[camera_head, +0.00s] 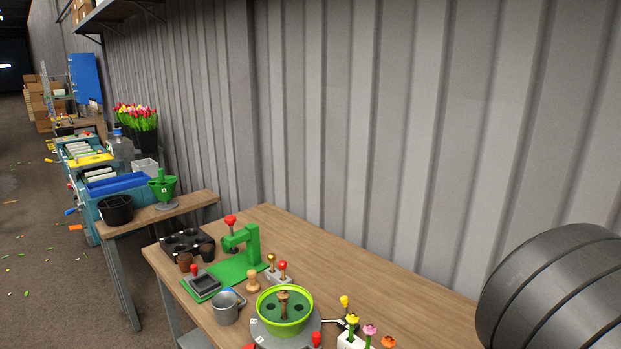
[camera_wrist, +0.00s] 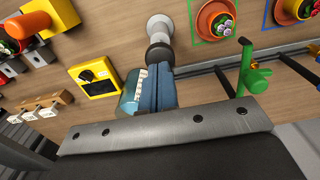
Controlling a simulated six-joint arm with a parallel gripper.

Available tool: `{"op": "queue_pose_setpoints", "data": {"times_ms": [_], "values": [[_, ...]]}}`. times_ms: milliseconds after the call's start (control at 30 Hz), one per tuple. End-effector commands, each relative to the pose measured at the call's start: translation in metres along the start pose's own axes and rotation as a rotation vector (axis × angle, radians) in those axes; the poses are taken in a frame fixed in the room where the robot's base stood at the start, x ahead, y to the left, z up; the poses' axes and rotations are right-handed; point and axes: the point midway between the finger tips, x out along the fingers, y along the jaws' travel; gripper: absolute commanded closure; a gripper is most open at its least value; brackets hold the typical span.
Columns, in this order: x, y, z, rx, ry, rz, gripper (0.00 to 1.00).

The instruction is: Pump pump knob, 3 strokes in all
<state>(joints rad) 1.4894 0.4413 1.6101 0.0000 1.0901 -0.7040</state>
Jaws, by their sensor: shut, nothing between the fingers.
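In the wrist view my gripper (camera_wrist: 160,75) is shut, its blue fingers together with nothing between them. A round pale and dark grey knob on a stem (camera_wrist: 159,30), which looks like the pump knob, shows just beyond the fingertips. The fingers overlap its near end in the picture, so I cannot tell whether they touch it. A teal rounded body (camera_wrist: 131,92) is partly hidden beside the fingers on the left. I cannot make out the pump knob or my gripper in the head view.
In the wrist view a yellow box with a black dial (camera_wrist: 95,76) lies left and a green lever (camera_wrist: 249,72) stands right. In the head view the bench holds a green press (camera_head: 245,250), a green bowl (camera_head: 284,328) and a grey mug (camera_head: 227,308).

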Motion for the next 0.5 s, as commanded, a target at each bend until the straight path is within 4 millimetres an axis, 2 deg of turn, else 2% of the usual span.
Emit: {"op": "queue_pose_setpoints", "data": {"times_ms": [267, 500], "values": [[0.0003, 0.0, 0.0, 0.0, 0.0, 0.0, 1.0], [0.0082, -0.0002, 0.0002, 0.0, -0.001, -0.001, 1.0]]}}
